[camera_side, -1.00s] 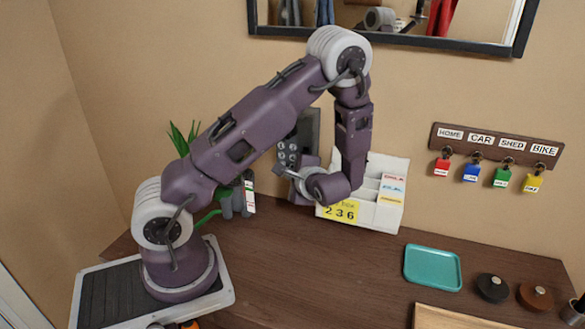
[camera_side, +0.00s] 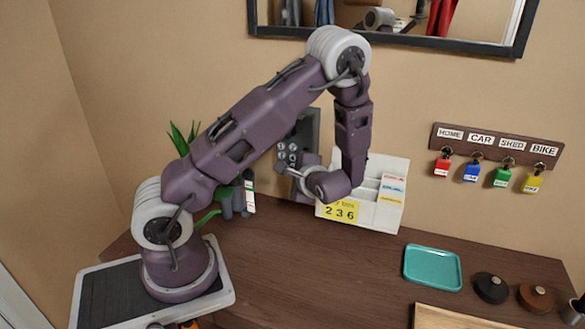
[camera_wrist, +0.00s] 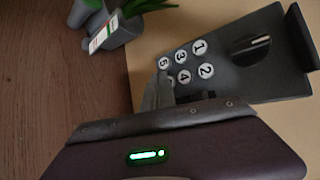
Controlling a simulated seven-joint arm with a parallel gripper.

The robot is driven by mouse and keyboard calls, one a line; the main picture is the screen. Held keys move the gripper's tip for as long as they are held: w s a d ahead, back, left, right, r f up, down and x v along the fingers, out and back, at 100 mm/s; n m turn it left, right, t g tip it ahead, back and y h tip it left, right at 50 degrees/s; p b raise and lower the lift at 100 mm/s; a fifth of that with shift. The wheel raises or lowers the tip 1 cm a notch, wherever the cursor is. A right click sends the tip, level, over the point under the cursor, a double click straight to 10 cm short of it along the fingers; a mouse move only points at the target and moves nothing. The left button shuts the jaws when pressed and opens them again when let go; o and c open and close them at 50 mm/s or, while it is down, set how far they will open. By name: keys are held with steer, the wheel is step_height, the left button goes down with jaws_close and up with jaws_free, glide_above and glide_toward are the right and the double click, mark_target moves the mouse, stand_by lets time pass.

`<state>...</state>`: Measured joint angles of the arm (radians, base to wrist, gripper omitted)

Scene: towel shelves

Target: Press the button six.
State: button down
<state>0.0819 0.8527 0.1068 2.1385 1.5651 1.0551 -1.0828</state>
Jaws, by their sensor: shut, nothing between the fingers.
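The dark grey keypad box (camera_wrist: 235,62) is fixed to the wall and shows tilted in the wrist view; part of it also shows behind my arm in the side view (camera_side: 312,128). Its round white buttons one (camera_wrist: 199,47), two (camera_wrist: 205,70), three (camera_wrist: 181,55), four (camera_wrist: 184,76) and five (camera_wrist: 164,62) are readable. Button six is not visible; my fingers cover the spot beside four and below five. My gripper (camera_wrist: 160,88) is shut and empty, its tips at the keypad's lower end. I cannot tell whether they touch it.
The keypad has a black knob (camera_wrist: 250,46). A potted plant (camera_side: 235,198) stands left of it. A teal tray (camera_side: 432,267) lies farther right. Key hooks (camera_side: 495,143) hang on the wall.

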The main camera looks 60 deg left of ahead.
steer(key=shift+s+d, duration=0.55)
steer(key=shift+s, duration=0.05)
steer(key=s+d, duration=0.3)
steer(key=shift+s+d, duration=0.25)
stand_by(0.5)
